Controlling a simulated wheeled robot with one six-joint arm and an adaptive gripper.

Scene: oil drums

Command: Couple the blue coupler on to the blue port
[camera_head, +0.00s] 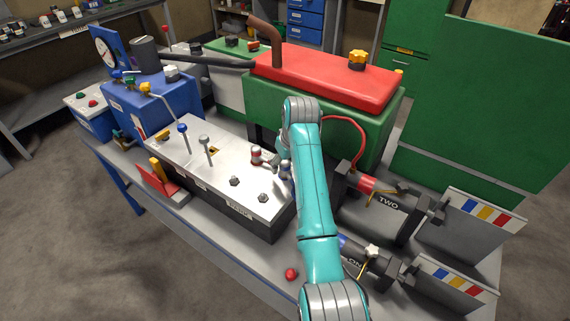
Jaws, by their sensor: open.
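A blue fitting (343,241) shows just right of my teal arm, at the end of the dark block labelled "ON…" (383,266); my arm covers part of both. A small silver and bluish fitting (285,168) stands at the right end of the silver panel (215,175), partly against my arm. I cannot tell for certain which of these is the blue coupler and which is the blue port. My arm reaches up across the middle of the view and bends over. My gripper is hidden behind it, so its place relative to the fittings cannot be seen.
A red fitting (366,183) with a red hose (357,133) sits at block "TWO" (388,207). Levers (184,139) rise from the panel. A red-topped green tank (325,80) stands behind. A red ball (291,274) lies near the bench's front edge.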

